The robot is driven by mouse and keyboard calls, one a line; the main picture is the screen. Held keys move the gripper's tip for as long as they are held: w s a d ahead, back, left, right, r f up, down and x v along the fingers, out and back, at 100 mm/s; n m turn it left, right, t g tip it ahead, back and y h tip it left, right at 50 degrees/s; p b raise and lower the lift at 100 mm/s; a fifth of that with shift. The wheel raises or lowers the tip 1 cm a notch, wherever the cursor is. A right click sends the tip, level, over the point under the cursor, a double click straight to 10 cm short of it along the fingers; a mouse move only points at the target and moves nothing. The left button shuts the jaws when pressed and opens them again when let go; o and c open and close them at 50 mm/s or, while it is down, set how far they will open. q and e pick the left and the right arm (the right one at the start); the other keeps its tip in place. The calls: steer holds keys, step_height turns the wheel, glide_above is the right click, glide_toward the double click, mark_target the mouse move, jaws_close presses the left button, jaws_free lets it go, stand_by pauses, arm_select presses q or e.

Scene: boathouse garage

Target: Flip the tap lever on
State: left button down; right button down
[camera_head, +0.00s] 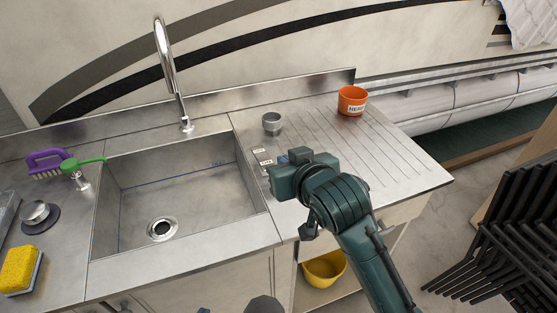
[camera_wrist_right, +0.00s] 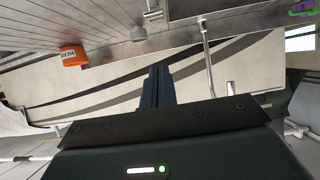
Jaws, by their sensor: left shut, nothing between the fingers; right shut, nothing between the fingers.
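The green tap lever (camera_head: 88,161) lies roughly level on a short chrome post (camera_head: 82,182), left of the sink's back corner. It also shows in the right wrist view (camera_wrist_right: 302,14), at the top right corner. The tall chrome spout (camera_head: 166,60) rises behind the sink basin (camera_head: 170,195); no water runs from it. My right gripper (camera_head: 273,182) is over the counter just right of the basin, well apart from the lever. Its fingers (camera_wrist_right: 157,72) are shut and empty in the right wrist view. I cannot make out my left gripper.
A purple brush (camera_head: 46,158) sits close beside the lever. A yellow sponge (camera_head: 19,268) and a dark-based plug (camera_head: 38,215) lie at the left. A metal cup (camera_head: 271,123) and an orange cup (camera_head: 352,100) stand on the drainboard (camera_head: 385,150). The basin is empty.

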arm_select(q)
steer(key=shift+s+a, duration=0.1)
arm_select(e)
steer(key=shift+s+a, duration=0.1)
glide_above(272, 163)
steer(key=s, duration=0.3)
step_height(272, 163, down, 4)
steer(key=f, duration=0.1)
arm_select(q)
steer(key=shift+r+p, duration=0.2)
steer(key=shift+p, duration=0.4)
arm_select(e)
steer(key=shift+s+f, duration=0.4)
steer(key=shift+f, duration=0.45)
steer(key=shift+s+f, duration=0.35)
steer(key=shift+f, duration=0.5)
arm_select(q)
steer(key=shift+f, duration=0.1)
